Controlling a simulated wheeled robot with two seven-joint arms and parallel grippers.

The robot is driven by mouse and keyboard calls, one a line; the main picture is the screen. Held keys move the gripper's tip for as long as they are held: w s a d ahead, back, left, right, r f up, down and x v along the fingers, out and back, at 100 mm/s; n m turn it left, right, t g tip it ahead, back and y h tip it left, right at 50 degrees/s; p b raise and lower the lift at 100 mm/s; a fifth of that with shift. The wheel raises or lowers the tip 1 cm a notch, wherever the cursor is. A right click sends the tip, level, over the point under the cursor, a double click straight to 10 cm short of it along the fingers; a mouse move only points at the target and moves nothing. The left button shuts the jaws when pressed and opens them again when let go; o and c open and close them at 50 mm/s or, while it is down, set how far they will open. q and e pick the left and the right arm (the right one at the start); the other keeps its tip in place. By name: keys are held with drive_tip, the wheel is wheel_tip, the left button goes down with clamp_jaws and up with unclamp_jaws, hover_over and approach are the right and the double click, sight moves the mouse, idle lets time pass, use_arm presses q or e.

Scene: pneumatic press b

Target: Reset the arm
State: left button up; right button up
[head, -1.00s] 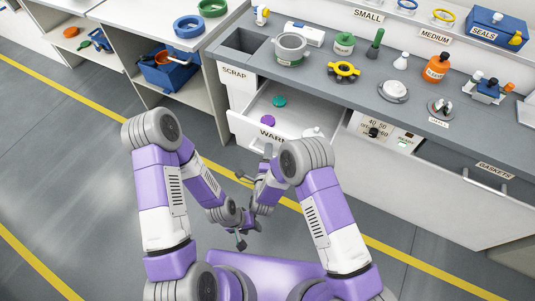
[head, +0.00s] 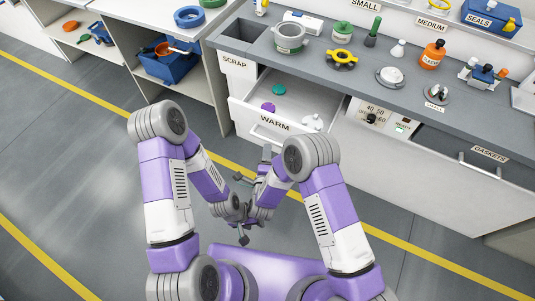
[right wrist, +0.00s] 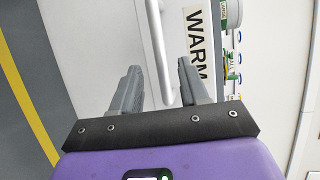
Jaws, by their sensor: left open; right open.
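My two purple and white arms are folded in front of my body in the head view. My right gripper (head: 253,166) is open and empty, low in front of the WARM drawer (head: 258,124). In the right wrist view, the jaws of my right gripper (right wrist: 158,66) stand apart, with the drawer's bar handle (right wrist: 160,50) showing between them; whether it lies between the fingers or beyond them I cannot tell. My left gripper (head: 244,236) is open, lower down, close to my right wrist, and partly hidden. Its empty space is hard to see.
The WARM drawer is pulled out, holding a teal piece (head: 278,90), a purple piece (head: 268,107) and a white piece (head: 313,122). Open floor (head: 80,150) lies left.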

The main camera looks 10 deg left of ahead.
idle(0.3)
drive_tip(key=s+d+f+n+g, duration=0.5)
drive_tip(key=d+f+n+g, duration=0.35)
drive_tip(key=d, duration=0.25)
drive_tip(key=s+d+f+n+g+y, duration=0.1)
drive_tip(key=s+d+n+g, duration=0.2)
drive_tip(key=s, duration=0.5)
drive_tip(key=s+d+f+n+g+y, duration=0.1)
drive_tip(key=s+d+n+g, duration=0.2)
drive_tip(key=s, duration=0.5)
drive_tip(key=shift+s+d+n+g+y, duration=0.2)
drive_tip(key=shift+d+n+g+y, duration=0.2)
drive_tip(key=shift+d+g, duration=0.2)
